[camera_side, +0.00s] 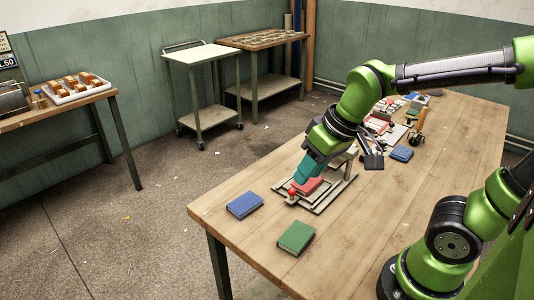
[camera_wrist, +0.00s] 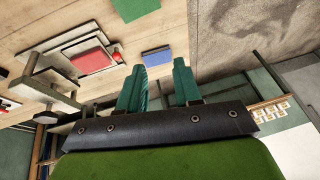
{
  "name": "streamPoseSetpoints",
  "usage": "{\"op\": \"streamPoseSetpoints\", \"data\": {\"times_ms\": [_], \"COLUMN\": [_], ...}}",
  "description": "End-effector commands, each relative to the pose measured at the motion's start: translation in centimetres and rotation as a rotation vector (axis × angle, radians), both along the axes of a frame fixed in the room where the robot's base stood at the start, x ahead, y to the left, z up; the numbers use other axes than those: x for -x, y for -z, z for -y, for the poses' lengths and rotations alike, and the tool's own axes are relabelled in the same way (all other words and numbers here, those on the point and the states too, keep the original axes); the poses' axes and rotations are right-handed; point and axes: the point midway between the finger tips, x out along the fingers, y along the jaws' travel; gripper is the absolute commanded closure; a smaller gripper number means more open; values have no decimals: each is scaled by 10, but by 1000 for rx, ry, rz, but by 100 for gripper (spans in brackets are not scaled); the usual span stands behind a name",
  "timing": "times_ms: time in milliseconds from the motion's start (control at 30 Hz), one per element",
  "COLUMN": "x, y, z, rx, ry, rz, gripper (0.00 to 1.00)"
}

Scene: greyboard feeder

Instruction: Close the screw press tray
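The screw press (camera_side: 346,168) stands on the wooden table, with a flat pale base and an upright frame at its far right side. Its tray holds a red block (camera_side: 309,186) and has a small red knob (camera_side: 292,192) at its near left end. In the wrist view the red block (camera_wrist: 92,61) and red knob (camera_wrist: 117,57) lie left of my fingers. My gripper (camera_wrist: 160,75) has teal fingers, spread apart with nothing between them. In the side view my gripper (camera_side: 303,175) overlaps the tray near the knob and hides part of it. I cannot tell whether it touches.
A blue book (camera_side: 244,205) lies left of the press and a green book (camera_side: 296,238) in front of it. Another blue book (camera_side: 402,153), a dark clamp-like tool (camera_side: 373,160) and assorted bindery items lie farther back.

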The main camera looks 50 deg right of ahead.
Motion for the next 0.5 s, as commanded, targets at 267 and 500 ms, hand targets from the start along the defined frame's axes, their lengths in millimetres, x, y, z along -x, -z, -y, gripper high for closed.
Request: {"op": "streamPoseSetpoints", "data": {"times_ms": [267, 500], "x": [-57, -91], "y": [51, 61], "z": [-9, -3], "rx": [434, 647], "ry": [-901, -1563], "rz": [-252, -369], "gripper": [100, 100]}}
